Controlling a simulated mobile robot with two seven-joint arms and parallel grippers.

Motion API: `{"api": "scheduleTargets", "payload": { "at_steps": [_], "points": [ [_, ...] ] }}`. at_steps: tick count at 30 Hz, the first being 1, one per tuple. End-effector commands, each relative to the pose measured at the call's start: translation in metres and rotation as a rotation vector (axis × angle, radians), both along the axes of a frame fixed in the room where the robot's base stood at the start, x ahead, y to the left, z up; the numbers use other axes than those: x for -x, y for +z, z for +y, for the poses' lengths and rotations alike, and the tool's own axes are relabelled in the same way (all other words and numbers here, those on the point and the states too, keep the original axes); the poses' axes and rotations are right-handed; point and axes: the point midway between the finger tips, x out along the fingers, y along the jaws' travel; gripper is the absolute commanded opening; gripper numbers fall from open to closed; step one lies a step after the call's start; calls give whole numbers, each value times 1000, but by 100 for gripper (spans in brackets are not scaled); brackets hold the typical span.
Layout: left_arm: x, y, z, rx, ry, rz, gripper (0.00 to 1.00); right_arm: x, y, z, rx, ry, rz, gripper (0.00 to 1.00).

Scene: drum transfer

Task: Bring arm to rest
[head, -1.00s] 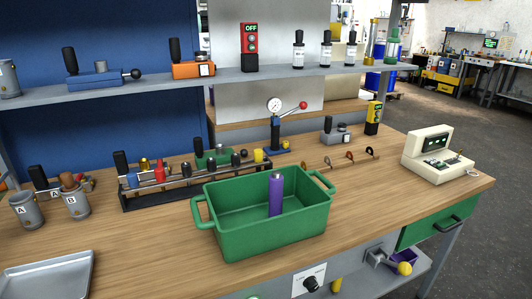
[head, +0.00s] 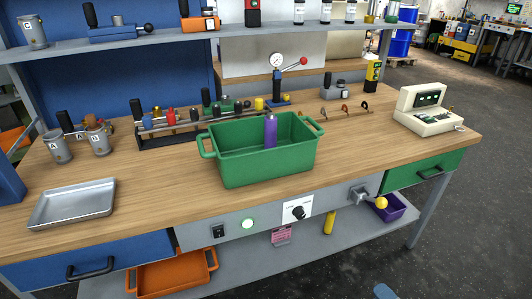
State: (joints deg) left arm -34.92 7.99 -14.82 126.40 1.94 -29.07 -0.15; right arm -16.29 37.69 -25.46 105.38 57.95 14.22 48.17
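Neither of my grippers shows in the head view, so I cannot see whether they hold anything. A small blue rounded piece shows at the bottom edge, right of centre; I cannot tell what it is. On the wooden workbench (head: 150,215) a green crate (head: 265,167) stands near the front edge. A purple cylinder (head: 270,132) stands upright inside the crate. Its lower end is partly hidden by the crate's front wall.
An empty metal tray (head: 72,203) lies at the front left. Two grey canisters, A (head: 57,147) and B (head: 97,138), stand behind it. A rack (head: 170,143), a gauge press (head: 277,80) and a cream console (head: 430,110) line the back and right. An orange bin (head: 175,279) sits below.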

Motion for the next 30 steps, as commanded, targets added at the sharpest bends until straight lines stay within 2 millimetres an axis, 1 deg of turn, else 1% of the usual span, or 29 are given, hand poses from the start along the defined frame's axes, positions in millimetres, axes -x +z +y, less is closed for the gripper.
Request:
{"api": "scheduleTargets", "payload": {
  "at_steps": [1,3,12,13,15,21,25,30],
  "points": [
    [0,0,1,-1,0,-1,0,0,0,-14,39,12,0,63],
    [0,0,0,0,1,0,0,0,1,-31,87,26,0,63],
    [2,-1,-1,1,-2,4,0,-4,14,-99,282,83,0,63],
    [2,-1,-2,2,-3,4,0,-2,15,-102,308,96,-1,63],
    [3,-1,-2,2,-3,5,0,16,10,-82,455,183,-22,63],
    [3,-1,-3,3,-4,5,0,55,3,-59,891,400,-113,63],
    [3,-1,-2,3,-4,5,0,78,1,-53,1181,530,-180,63],
    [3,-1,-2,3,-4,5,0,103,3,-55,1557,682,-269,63]
  ]
}}
